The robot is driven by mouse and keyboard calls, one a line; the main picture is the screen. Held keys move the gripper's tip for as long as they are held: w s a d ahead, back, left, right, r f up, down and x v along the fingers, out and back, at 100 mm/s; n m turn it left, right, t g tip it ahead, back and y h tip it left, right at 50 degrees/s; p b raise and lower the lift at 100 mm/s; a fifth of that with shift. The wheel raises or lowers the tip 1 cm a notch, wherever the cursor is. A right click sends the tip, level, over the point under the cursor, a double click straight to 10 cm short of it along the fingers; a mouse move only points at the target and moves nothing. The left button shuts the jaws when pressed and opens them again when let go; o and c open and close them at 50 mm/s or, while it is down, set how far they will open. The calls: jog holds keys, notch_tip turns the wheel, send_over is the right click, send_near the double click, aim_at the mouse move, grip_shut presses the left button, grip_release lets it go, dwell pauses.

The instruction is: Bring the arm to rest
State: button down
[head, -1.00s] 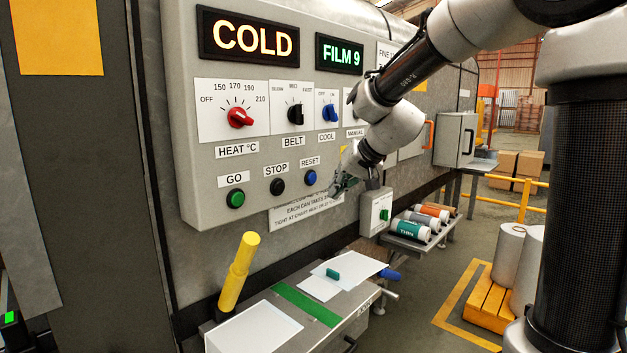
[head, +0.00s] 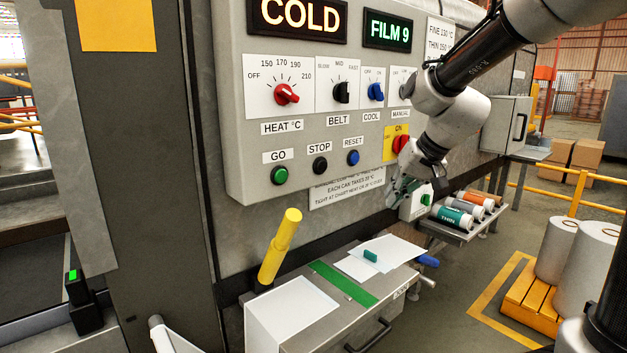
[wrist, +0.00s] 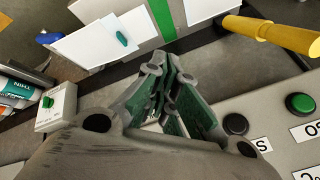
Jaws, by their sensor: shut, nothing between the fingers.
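My gripper (head: 402,191) hangs in front of the machine's control panel (head: 240,150), low and right of the blue RESET button (head: 353,157). It is shut and empty. In the wrist view its green-padded fingers (wrist: 168,75) are together, pointing toward the bench top with the white sheets (wrist: 105,45). My arm reaches in from the upper right and hides part of the panel near the MANUAL label. In the head view, the gripper overlaps the left side of a small box with a green switch (head: 425,199); I cannot tell whether they touch.
A yellow handle (head: 280,247) stands up at the left of the bench (head: 330,325). Several cans lie on a shelf (head: 440,232) at the right. White rolls (head: 585,262) stand on a yellow pallet. Open floor (head: 450,310) lies between bench and pallet.

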jog(key=s+d+h, duration=0.1)
jog(key=s+d, duration=0.3)
jog(key=s, duration=0.4)
jog(key=s+d+r+h, duration=0.1)
jog(key=s+d, duration=0.3)
jog(key=s, duration=0.5)
jog(key=s+d+h, duration=0.1)
jog(key=s+d, duration=0.4)
jog(key=s, duration=0.3)
jog(key=shift+s+r+n+g+h, duration=0.15)
jog(key=shift+s+n+g+h, duration=0.15)
jog(key=shift+n+h, duration=0.1)
